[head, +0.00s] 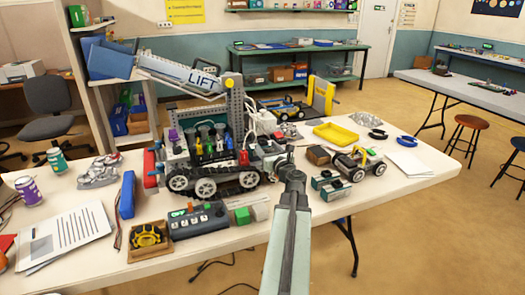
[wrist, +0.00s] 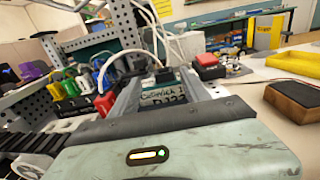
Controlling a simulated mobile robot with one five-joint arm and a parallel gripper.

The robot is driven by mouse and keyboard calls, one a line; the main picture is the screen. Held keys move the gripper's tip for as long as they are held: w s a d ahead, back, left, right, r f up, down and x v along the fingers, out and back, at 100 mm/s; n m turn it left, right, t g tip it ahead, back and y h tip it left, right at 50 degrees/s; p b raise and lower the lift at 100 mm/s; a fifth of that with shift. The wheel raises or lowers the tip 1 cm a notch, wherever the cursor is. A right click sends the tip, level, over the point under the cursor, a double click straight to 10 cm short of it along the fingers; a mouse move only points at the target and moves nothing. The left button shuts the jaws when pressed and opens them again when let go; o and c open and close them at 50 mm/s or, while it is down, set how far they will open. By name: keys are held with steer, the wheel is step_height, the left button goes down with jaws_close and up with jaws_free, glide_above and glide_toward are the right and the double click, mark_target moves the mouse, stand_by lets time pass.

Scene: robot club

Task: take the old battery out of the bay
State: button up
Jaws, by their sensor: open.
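A block with a printed label (wrist: 165,97), apparently the old battery, sits at the side of a tracked robot (head: 215,155). A black plug (wrist: 164,77) with a cable is at its far end. In the wrist view my gripper (wrist: 161,80) is open, with one grey finger on each side of the labelled block. I cannot tell whether the fingers touch it. In the head view my gripper (head: 288,160) is at the tracked robot's right side; the battery and bay cannot be made out there.
Coloured plugs (wrist: 85,83) and a red block (wrist: 207,66) are close by. White cables (wrist: 150,40) hang above. On the table, a small wheeled car (head: 358,163), a brown block (head: 318,155) and a yellow tray (head: 336,134) stand to the right.

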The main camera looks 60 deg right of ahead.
mark_target(264, 143)
steer(key=x, duration=0.5)
steer(key=shift+w+d, duration=0.1)
steer(key=shift+d, duration=0.35)
steer(key=shift+a, duration=0.1)
jaws_close()
stand_by(0.9)
